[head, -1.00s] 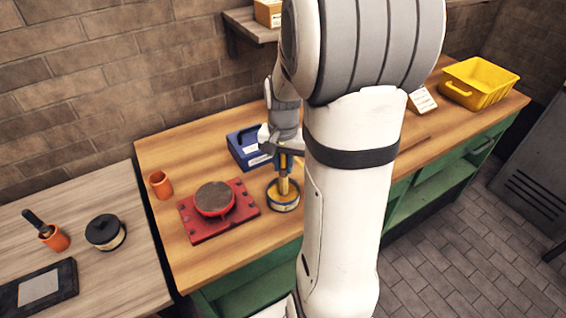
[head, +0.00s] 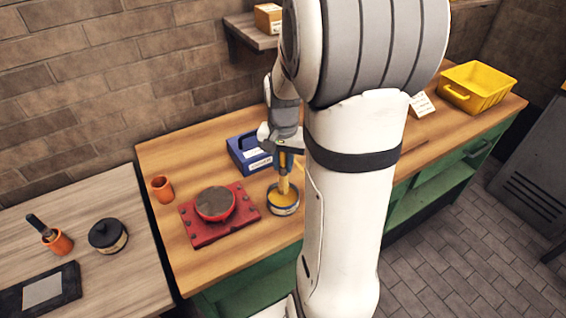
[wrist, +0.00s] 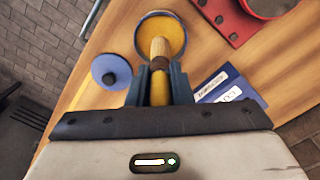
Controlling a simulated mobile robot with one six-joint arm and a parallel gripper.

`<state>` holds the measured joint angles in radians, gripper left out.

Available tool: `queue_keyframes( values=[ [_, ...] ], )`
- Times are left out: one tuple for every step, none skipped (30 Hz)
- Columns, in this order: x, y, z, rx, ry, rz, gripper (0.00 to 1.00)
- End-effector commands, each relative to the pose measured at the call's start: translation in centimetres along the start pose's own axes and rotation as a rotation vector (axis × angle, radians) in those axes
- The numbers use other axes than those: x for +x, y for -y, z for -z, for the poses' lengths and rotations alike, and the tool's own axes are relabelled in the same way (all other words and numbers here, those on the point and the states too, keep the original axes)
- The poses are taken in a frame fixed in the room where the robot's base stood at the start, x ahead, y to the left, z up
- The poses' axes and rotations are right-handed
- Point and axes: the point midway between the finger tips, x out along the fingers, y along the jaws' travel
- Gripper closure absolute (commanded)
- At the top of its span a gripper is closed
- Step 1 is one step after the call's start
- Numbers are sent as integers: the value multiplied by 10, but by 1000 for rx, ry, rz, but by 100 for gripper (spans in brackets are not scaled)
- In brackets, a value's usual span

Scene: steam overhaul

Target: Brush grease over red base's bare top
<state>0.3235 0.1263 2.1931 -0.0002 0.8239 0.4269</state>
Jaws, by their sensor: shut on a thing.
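The red base (head: 240,213) lies on the wooden bench, with a round raised part whose dark, bare-looking top (head: 215,201) faces up. Part of the base also shows at the top right of the wrist view (wrist: 222,20). An open tin of yellow grease (head: 284,205) stands just right of the base; the grease (wrist: 168,30) fills the upper middle of the wrist view. My gripper (wrist: 160,85) is shut on the brush (wrist: 159,60), which has a wooden handle.
A blue box (head: 247,150) stands behind the tin. A blue lid (wrist: 111,72) lies beside the tin. An orange cup (head: 162,189) is left of the base. A yellow bin (head: 477,85) is at the far right. Bare bench lies in front of the base.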

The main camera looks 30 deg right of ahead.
Motion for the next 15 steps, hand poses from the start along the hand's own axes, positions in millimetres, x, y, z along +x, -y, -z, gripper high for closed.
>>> queue_keyframes(
  values=[
    [-8,0,0,0,-1,0,100],
    [-10,0,0,0,-1,0,100],
    [-14,0,0,0,-1,1,100],
    [-16,0,0,0,-2,1,100],
    [-18,0,0,0,-2,1,100],
    [-22,0,0,0,-2,1,100],
    [-24,0,0,0,-3,1,100],
    [-27,0,0,0,-3,1,100],
    [-30,0,0,0,-3,1,100],
    [-32,0,0,0,-3,1,100],
    [-35,0,0,0,-3,1,100],
    [-38,0,0,0,-3,1,100],
    [-40,0,0,0,-3,1,100],
    [-42,0,0,0,-3,1,100],
    [-44,0,0,0,-2,1,100]
  ],
)
